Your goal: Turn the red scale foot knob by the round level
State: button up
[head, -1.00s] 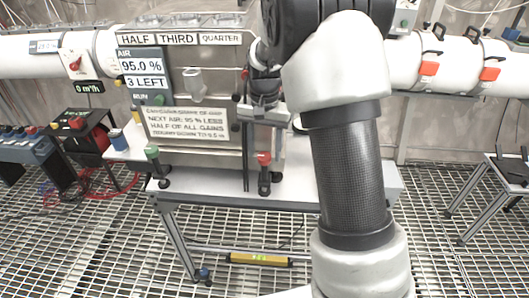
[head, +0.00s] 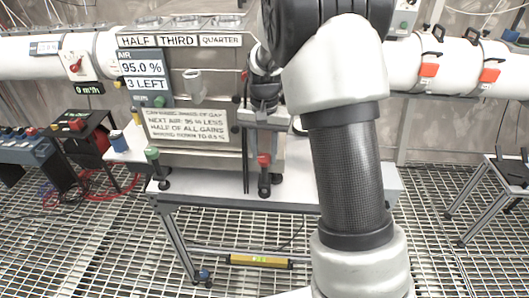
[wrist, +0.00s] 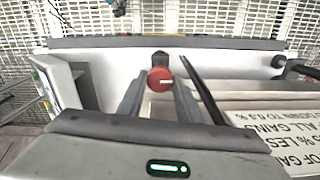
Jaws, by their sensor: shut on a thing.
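The red knob (head: 264,159) tops a black foot at the front of the white table, below the grey cabinet. In the wrist view the red knob (wrist: 160,80) is round with a short pale mark, and it sits between the fingertips. My gripper (wrist: 159,88) is shut on it, one finger on each side. A green knob (head: 152,153) tops a similar foot at the left. I cannot make out a round level.
The cabinet (head: 190,160) carries a sign (head: 188,126) and a display (head: 142,72) reading 95.0 % and 3 LEFT. A dark rod (wrist: 203,90) stands close right of my fingers in the wrist view. A yellow bar (head: 258,260) lies low under the table.

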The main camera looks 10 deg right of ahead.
jog(key=n, duration=0.4)
jog(key=shift+r+p, duration=0.1)
jog(key=shift+p, duration=0.25)
jog(key=shift+n, duration=1.4)
jog(key=shift+n, duration=0.3)
jog(key=o, duration=1)
jog(key=shift+o, duration=0.2)
notch_tip(320, 180, up, 17)
jog(key=p, duration=0.2)
jog(key=shift+r, duration=0.15)
